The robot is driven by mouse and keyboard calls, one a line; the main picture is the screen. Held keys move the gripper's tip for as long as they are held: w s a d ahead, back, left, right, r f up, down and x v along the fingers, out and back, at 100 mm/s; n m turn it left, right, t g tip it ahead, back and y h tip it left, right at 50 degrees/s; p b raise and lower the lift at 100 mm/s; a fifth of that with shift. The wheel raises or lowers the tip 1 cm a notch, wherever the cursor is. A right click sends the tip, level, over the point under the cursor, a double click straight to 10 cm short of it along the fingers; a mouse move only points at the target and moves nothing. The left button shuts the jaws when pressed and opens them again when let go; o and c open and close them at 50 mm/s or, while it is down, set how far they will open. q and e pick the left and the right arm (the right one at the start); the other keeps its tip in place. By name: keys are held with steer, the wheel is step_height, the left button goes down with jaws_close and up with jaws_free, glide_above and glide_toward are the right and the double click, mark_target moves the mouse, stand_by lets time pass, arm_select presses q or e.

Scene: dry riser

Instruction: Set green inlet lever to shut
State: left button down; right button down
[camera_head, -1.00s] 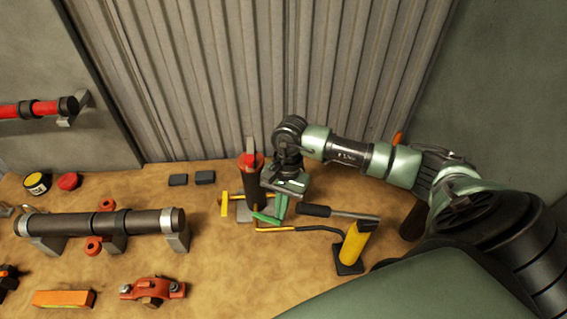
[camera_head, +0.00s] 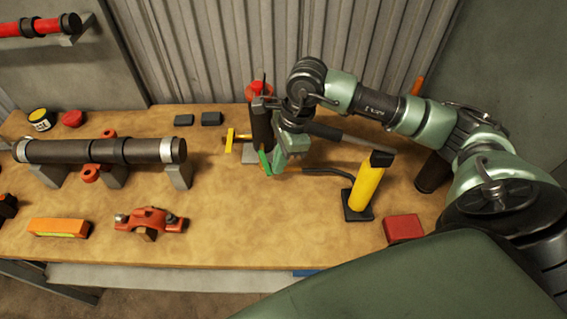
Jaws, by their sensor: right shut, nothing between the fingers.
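The green inlet lever (camera_head: 265,163) shows as a short green bar low on the dark upright riser (camera_head: 261,128), which has a red top. My right gripper (camera_head: 279,168) points down just right of the lever, with its fingers shut and nothing between them. It is very close to the lever; I cannot tell whether they touch. The gripper hides part of the lever and of the riser's base. A yellow handle (camera_head: 229,141) sticks out at the riser's left side. My left gripper is not in view.
A yellow post with a black top (camera_head: 367,187) stands to the right, near a red block (camera_head: 403,228). A dark bar (camera_head: 342,172) lies between. A dark pipe on supports (camera_head: 100,151) and a red clamp (camera_head: 150,219) are at left. The front middle of the bench is clear.

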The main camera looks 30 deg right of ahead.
steer(key=shift+a+f+m+b, duration=0.15)
steer(key=shift+a+m+b, duration=0.65)
steer(key=shift+m, duration=0.3)
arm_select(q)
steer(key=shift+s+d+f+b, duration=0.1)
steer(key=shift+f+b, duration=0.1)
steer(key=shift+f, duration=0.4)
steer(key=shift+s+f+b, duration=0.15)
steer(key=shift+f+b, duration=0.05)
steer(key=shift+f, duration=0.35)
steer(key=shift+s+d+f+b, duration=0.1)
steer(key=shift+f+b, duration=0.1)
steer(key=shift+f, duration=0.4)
arm_select(e)
steer(key=shift+a, duration=0.3)
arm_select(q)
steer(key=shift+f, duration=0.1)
arm_select(e)
steer(key=shift+w, duration=0.1)
